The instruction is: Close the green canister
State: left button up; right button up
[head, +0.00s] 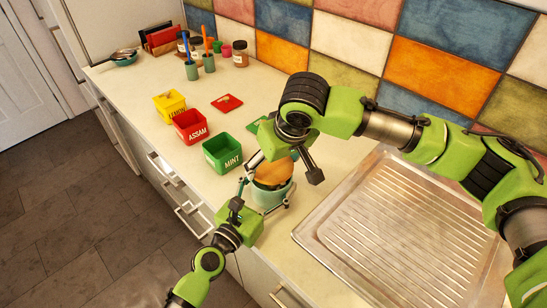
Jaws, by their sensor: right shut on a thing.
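The green canister (268,199) is a pale green round pot on the counter, in the middle of the head view. A round wooden lid (274,172) is right above its mouth; whether it touches the rim is hidden. My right gripper (284,167) comes down from above and is shut on the wooden lid, one finger at each side. My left gripper (265,198) comes from below, with its fingers on either side of the canister body. I cannot tell whether they press on it.
Open yellow (169,104), red (190,127) and green MINT (222,153) boxes stand left of the canister. A red lid (227,103) and a green lid (256,125) lie behind them. A metal draining board (400,230) is at right. Jars and cups stand farther back.

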aim_at(275, 169)
dwell(0.5)
jog(key=shift+f, duration=0.85)
jog(key=shift+f, duration=0.65)
jog(key=o, duration=1.2)
jog(key=v, duration=1.2)
